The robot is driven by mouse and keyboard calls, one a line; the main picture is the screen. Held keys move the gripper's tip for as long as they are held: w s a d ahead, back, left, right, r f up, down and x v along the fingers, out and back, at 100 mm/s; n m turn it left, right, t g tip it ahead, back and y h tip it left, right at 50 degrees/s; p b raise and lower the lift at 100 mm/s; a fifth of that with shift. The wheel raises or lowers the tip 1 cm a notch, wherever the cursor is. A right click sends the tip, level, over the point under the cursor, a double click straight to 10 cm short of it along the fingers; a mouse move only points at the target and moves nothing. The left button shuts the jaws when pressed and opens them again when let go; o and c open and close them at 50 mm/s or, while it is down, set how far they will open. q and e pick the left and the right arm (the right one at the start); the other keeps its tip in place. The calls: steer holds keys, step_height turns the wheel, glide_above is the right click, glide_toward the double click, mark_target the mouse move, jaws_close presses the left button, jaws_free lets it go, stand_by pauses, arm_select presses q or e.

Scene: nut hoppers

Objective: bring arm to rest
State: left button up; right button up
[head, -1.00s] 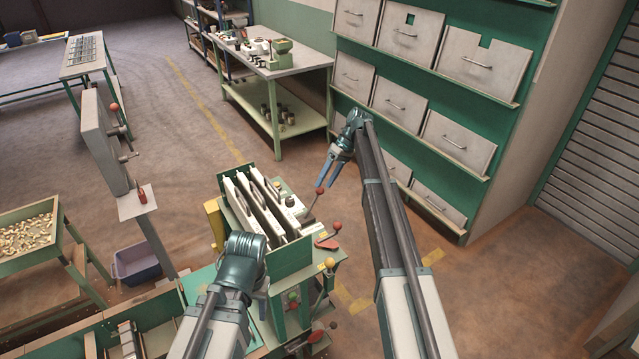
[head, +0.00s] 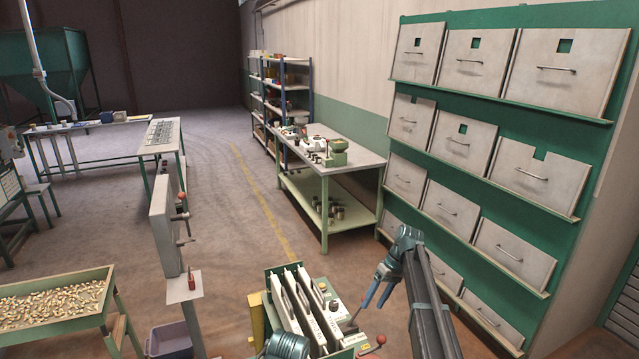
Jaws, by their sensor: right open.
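My right gripper (head: 374,298) hangs with its blue fingers pointing down and left, open and empty. It is in front of the drawer cabinet (head: 465,172) and to the right of the green machine with upright white plates (head: 299,305), apart from the cabinet as far as I can see. Of my left arm only the teal wrist shows at the bottom edge, in front of the machine. The left fingers are out of the picture.
A green workbench (head: 345,161) with small machines stands behind. A tray of nuts (head: 100,312) is at the lower left, beside a purple bin (head: 172,340). A grey upright panel on a post (head: 163,226) stands left of the machine. The aisle floor (head: 225,190) is clear.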

steer(key=s+a+f+m+t+h, duration=0.1)
steer(key=s+a+m+h, duration=0.1)
steer(key=s, duration=1.2)
steer(key=s+a+f+m+t+h, duration=0.1)
steer(key=s+a+m+t+h, duration=0.15)
steer(key=s, duration=1.15)
steer(key=s+a+n+g+h, duration=0.1)
steer(key=s+a+n+g, duration=0.1)
steer(key=a, duration=0.7)
steer(key=shift+s+a+n, duration=0.35)
steer(key=shift+s+n, duration=0.5)
steer(key=shift+s, duration=0.35)
steer(key=shift+r, duration=0.1)
steer(key=shift+c, duration=0.2)
